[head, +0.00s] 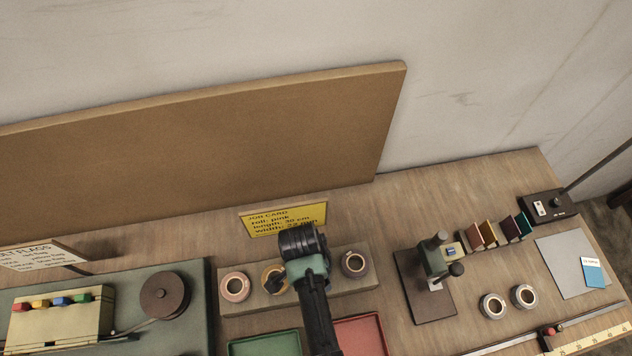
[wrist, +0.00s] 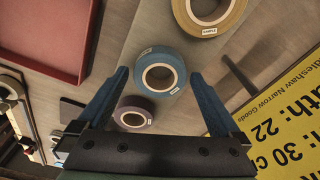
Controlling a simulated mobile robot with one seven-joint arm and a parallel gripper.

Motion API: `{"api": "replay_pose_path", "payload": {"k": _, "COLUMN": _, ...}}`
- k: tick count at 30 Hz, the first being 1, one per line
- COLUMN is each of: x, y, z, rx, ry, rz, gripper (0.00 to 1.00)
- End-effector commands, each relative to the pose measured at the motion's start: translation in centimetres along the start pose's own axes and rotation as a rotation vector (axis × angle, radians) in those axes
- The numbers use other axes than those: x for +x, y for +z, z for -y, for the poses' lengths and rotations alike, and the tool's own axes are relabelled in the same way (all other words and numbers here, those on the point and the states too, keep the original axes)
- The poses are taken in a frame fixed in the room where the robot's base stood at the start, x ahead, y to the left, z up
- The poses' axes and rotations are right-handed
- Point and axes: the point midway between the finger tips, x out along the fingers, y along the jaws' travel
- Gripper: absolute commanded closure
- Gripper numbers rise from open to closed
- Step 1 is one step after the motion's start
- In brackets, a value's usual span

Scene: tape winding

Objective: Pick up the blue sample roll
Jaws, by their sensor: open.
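The blue sample roll (wrist: 147,84) lies flat on a pale stand (wrist: 140,42) in the wrist view, a ring with a white core and a small label. My gripper (wrist: 160,75) is open and empty above it, with one blue finger on each side of the roll in the picture. I cannot tell how high the fingers are above it. In the head view my arm hides the blue roll.
A yellow roll (wrist: 210,20) and a purple roll (wrist: 134,113) flank the blue one. The head view shows a pink roll (head: 235,287), the yellow job card (head: 287,217) behind, and green (head: 265,344) and red (head: 362,336) trays in front.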

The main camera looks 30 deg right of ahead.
Motion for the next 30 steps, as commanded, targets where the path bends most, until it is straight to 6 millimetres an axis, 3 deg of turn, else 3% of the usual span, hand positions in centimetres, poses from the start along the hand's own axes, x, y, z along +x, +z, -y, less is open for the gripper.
{"api": "replay_pose_path", "payload": {"k": 6, "x": 0.1, "y": 0.0, "z": 0.0, "rx": 0.0, "ry": 0.0, "rz": 0.0, "gripper": 0.0}}
{"api": "replay_pose_path", "payload": {"k": 7, "x": 0.1, "y": 0.0, "z": 0.0, "rx": 0.0, "ry": 0.0, "rz": 0.0, "gripper": 0.04}}
{"api": "replay_pose_path", "payload": {"k": 18, "x": 0.0, "y": 0.0, "z": 0.0, "rx": 0.0, "ry": 0.0, "rz": 0.0, "gripper": 0.7}}
{"api": "replay_pose_path", "payload": {"k": 19, "x": 0.0, "y": 0.0, "z": 0.0, "rx": 0.0, "ry": 0.0, "rz": 0.0, "gripper": 0.73}}
{"api": "replay_pose_path", "payload": {"k": 26, "x": -0.1, "y": -0.1, "z": 0.0, "rx": 0.0, "ry": -0.001, "rz": -0.001, "gripper": 0.73}}
{"api": "replay_pose_path", "payload": {"k": 30, "x": -1.2, "y": -0.2, "z": 0.1, "rx": 0.0, "ry": -0.003, "rz": -0.002, "gripper": 0.73}}
